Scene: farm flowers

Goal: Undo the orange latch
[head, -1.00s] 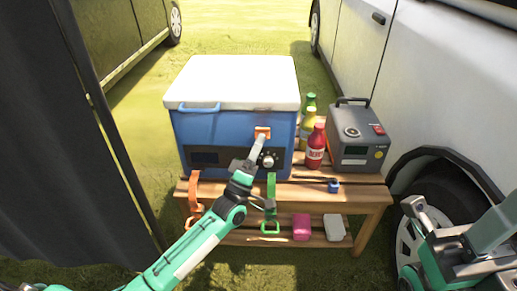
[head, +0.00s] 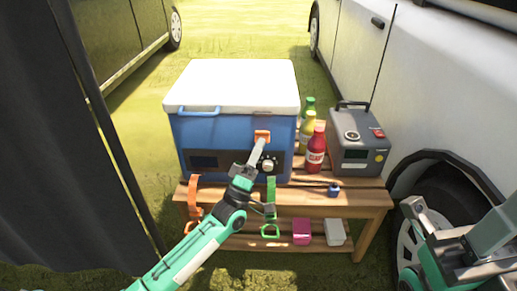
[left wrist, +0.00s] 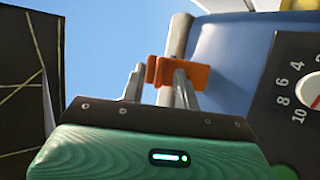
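The orange latch (head: 262,135) is on the front of the blue cooler (head: 222,133), below its white lid (head: 230,85). My left gripper (head: 257,152) reaches up to the latch from below. In the left wrist view the left gripper (left wrist: 157,85) has its two fingers apart.
The cooler stands on a slatted wooden bench (head: 345,195). To its right are a red bottle (head: 316,150), a yellow bottle (head: 306,133) and a grey power box (head: 358,145). An orange strap (head: 194,200) and a green strap (head: 270,190) hang in front. A knob (left wrist: 309,90) is right of the latch.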

